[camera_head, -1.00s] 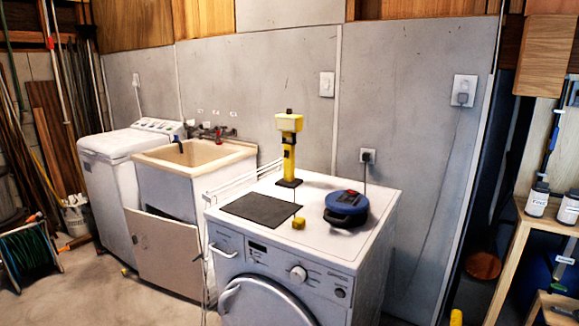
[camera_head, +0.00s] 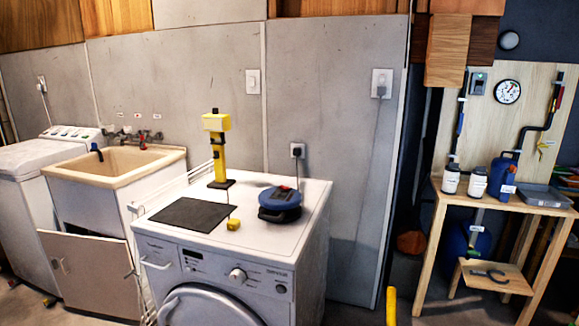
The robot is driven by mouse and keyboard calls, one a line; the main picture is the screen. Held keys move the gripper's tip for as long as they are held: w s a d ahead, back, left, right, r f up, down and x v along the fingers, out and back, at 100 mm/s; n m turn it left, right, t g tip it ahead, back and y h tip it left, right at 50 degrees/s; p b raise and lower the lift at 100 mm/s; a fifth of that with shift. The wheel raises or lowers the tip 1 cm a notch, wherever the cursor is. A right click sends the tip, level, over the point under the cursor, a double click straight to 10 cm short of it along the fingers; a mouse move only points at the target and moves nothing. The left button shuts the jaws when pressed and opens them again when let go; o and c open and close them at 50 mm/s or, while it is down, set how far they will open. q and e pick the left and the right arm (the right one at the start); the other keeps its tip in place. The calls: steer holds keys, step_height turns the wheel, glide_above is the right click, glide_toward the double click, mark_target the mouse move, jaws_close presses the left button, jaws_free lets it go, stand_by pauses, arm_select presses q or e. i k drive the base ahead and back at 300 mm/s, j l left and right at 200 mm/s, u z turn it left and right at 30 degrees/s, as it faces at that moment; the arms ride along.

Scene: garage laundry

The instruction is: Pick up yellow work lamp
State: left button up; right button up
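The yellow work lamp (camera_head: 218,149) stands upright on top of the white front-loading machine (camera_head: 313,198), near its back left. It has a yellow head, a yellow and black post and a dark base. A dark mat (camera_head: 188,214) lies in front of it. A small yellow block (camera_head: 233,224) sits nearby, with a thin line running up from it toward the lamp. Neither of my grippers shows in the view.
A blue round case (camera_head: 279,203) sits right of the lamp. A sink (camera_head: 118,161) and another white machine (camera_head: 25,163) stand to the left. A wooden bench (camera_head: 436,205) with bottles stands at right. A yellow upright piece (camera_head: 391,307) shows at the bottom edge.

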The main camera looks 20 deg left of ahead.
mark_target(221, 182)
steer(key=i+j+z, duration=0.1)
steer(key=j+z, duration=1.1)
steer(key=k+j+z, duration=0.1)
steer(key=j+z, duration=0.3)
steer(key=k+j+z, duration=0.1)
steer(key=j, duration=0.35)
steer(key=k+j+z, duration=0.1)
steer(key=j, duration=0.3)
steer(key=k+j+z, duration=0.1)
steer(key=k+j, duration=0.15)
steer(key=j, duration=0.15)
steer(key=k+j+z, duration=0.15)
steer(key=j, duration=0.25)
steer(key=k+j+z, duration=0.1)
steer(key=k+j, duration=0.15)
steer(key=j, duration=0.1)
